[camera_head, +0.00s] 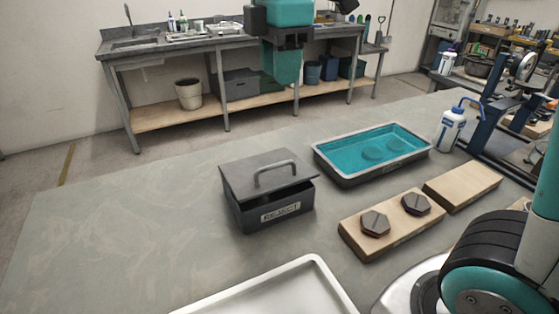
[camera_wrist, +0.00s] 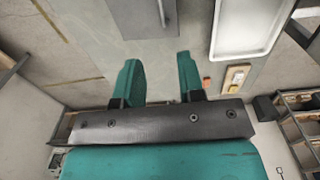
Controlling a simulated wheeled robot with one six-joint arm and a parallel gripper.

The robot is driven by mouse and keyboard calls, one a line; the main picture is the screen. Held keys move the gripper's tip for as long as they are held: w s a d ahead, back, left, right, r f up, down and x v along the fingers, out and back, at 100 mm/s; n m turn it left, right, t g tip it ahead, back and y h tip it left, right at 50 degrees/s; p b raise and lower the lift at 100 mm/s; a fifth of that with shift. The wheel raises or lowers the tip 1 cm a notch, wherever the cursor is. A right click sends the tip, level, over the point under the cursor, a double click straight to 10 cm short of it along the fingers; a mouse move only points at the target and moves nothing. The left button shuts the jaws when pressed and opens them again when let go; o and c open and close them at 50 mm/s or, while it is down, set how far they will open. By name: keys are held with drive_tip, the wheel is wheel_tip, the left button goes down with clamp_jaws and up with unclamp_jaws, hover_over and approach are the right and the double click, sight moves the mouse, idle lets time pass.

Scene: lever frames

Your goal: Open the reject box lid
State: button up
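The dark grey reject box (camera_head: 255,216) stands on the table in the head view, with a "REJECT" label on its front. Its flat lid (camera_head: 245,173) lies over the top and has an arched handle (camera_head: 274,168). A dark band shows under the lid's front edge; I cannot tell if the lid sits flush. In the wrist view, the lid (camera_wrist: 136,18) and handle (camera_wrist: 161,12) are at the top edge, beyond the fingertips. My gripper (camera_wrist: 157,62) has its two teal fingers apart with nothing between them. In the head view, my gripper (camera_head: 282,68) hangs above and behind the box, apart from it.
A teal-lined tray (camera_head: 345,178) stands right of the box. Wooden blocks (camera_head: 400,238), one bearing two dark hexagonal pieces, lie to the front right. A white tray (camera_head: 318,262) is in front. A white bottle (camera_head: 450,130) stands farther right. The table's left side is clear.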

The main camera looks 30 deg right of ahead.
wheel_tip(320, 180, down, 17)
drive_tip(key=shift+f+b, duration=0.1)
drive_tip(key=shift+b, duration=0.4)
clamp_jaws()
